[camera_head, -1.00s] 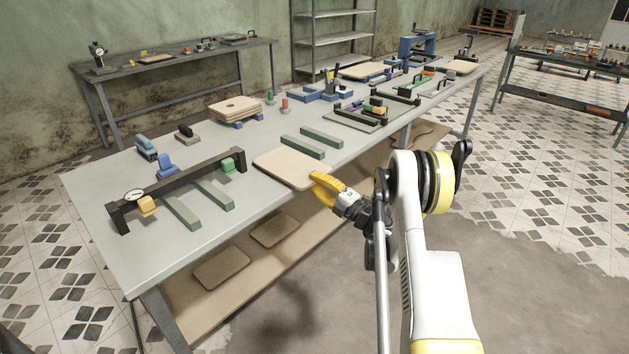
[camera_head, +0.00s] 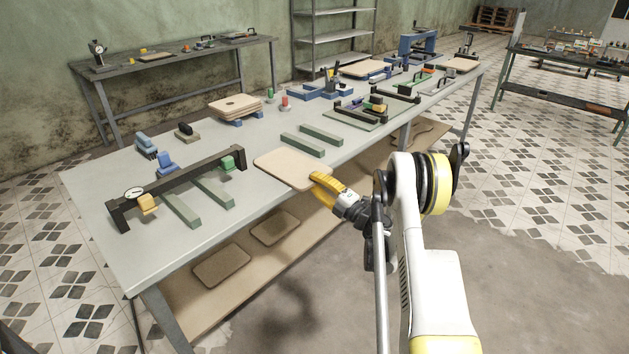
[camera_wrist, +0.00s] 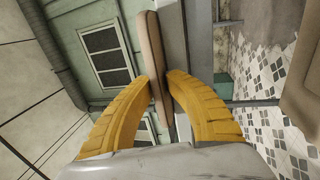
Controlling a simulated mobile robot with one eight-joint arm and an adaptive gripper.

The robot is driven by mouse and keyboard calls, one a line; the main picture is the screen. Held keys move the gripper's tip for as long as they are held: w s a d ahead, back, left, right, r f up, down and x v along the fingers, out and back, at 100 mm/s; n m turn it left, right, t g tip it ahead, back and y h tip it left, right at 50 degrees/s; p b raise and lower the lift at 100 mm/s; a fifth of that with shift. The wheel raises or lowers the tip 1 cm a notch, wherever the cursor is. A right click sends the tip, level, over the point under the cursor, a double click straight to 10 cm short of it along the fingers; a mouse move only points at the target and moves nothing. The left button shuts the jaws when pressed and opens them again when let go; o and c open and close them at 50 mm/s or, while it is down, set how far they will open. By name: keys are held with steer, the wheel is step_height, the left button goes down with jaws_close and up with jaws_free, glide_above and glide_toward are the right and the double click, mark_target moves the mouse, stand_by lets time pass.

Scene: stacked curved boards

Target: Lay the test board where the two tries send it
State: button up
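A tan board with rounded corners (camera_head: 288,168) is at the table's front edge in the head view. My yellow gripper (camera_head: 316,184) has its near right corner. In the wrist view both fingers (camera_wrist: 159,82) close on the board (camera_wrist: 154,50), which is seen edge-on. Whether the board touches the table is unclear. Left of it, a dark beam with a round dial (camera_head: 134,194) stands across two green strips (camera_head: 181,209) (camera_head: 213,191). Two more green strips (camera_head: 302,145) (camera_head: 320,133) lie bare behind the board. A stack of tan boards (camera_head: 236,104) rests on blue supports (camera_head: 238,121) farther back.
Blue clamps (camera_head: 146,146) (camera_head: 167,162) and a small dark-handled block (camera_head: 186,131) stand at the back left. A green peg (camera_head: 270,96) and a red peg (camera_head: 285,102) stand near the stack. Fixtures crowd the right. The table's front left (camera_head: 130,262) is clear.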

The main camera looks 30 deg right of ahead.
steer(key=shift+o, duration=0.6)
steer(key=shift+f, duration=0.15)
steer(key=shift+v, duration=3)
steer(key=o, duration=0.6)
step_height(320, 180, up, 10)
